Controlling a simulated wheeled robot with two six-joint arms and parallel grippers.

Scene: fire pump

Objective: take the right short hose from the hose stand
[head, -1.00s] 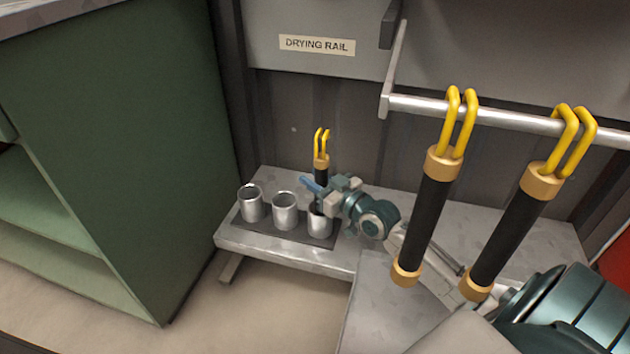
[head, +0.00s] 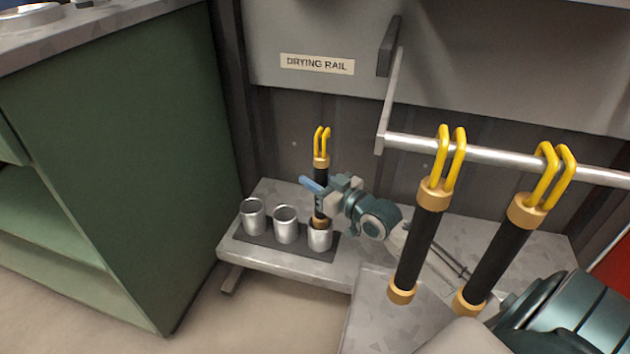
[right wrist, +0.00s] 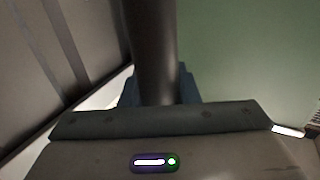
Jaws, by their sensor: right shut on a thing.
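The right short hose (head: 321,172) is black with brass end fittings and yellow loops on top. It stands upright at the right cup of the hose stand (head: 287,240), a dark base with three metal cups. Its lower brass fitting shows at the cup's rim; whether its bottom end is still inside the cup cannot be told. My right gripper (head: 322,193) is shut around the hose's black body, coming in from the right. The hose (right wrist: 153,50) also fills the middle of the right wrist view, between the fingers. The other two cups look empty. My left gripper is not in view.
Two longer-looking black hoses (head: 418,245) (head: 497,255) hang by yellow loops from the drying rail (head: 490,157), close to my right arm. A green cabinet (head: 120,170) stands left. The stand rests on a low grey bench (head: 275,266) against a dark wall.

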